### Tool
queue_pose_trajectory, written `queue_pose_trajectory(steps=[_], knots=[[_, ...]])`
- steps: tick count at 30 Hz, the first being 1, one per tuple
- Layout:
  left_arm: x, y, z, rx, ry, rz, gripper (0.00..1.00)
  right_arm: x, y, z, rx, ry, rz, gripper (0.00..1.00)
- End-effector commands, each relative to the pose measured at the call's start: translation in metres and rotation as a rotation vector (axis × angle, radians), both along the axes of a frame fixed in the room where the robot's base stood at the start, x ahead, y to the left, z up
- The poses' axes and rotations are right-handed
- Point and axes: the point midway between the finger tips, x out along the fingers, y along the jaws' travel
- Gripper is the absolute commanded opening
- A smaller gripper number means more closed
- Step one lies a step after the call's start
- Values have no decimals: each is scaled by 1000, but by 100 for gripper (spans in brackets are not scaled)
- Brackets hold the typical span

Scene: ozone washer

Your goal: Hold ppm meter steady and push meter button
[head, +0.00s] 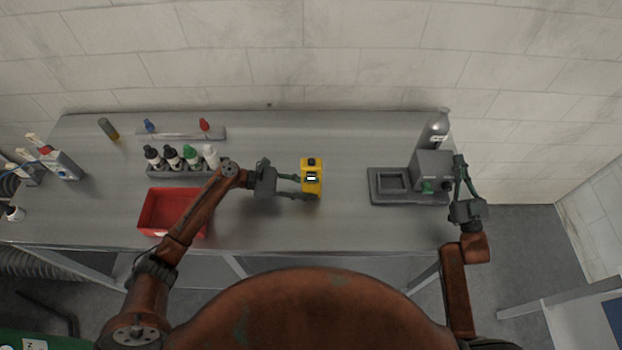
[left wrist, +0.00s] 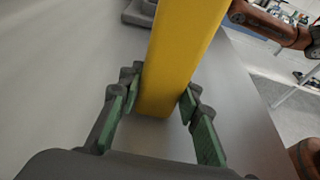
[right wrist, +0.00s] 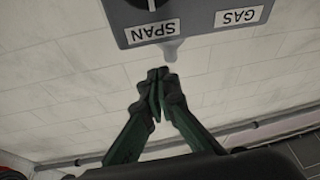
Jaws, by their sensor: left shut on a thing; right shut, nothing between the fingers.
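The yellow ppm meter (head: 312,188) stands near the middle of the bench, with a small light display and a dark button or knob (head: 312,161) at its top. My left gripper (head: 297,186) is shut on the meter from its left side. In the left wrist view the yellow meter body (left wrist: 178,60) sits between the green finger pads. My right gripper (head: 459,160) is shut and empty at the right side of the grey box. In the right wrist view its closed fingertips (right wrist: 158,76) are just below a pale nozzle under the SPAN label.
A grey box (head: 432,166) with SPAN and GAS labels stands on a dark tray (head: 375,198), a metal cylinder behind it. A red bin (head: 150,215) and several bottles (head: 190,155) are at left. Bench between meter and tray is clear.

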Motion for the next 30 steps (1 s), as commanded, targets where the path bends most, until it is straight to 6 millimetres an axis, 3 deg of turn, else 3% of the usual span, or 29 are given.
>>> queue_pose_trajectory(steps=[3,11,21,27,30], knots=[[0,0,0,0,0,0,18,-3,57,-8,-56,10,70,0],[0,0,0,0,0,0,18,-25,178,-21,-169,6,222,0],[0,0,0,0,0,0,18,-87,325,-24,-280,-30,404,0],[0,0,0,0,0,0,18,-127,389,-18,-315,-52,476,0],[0,0,0,0,0,0,18,-141,409,-15,-325,-58,497,0]])
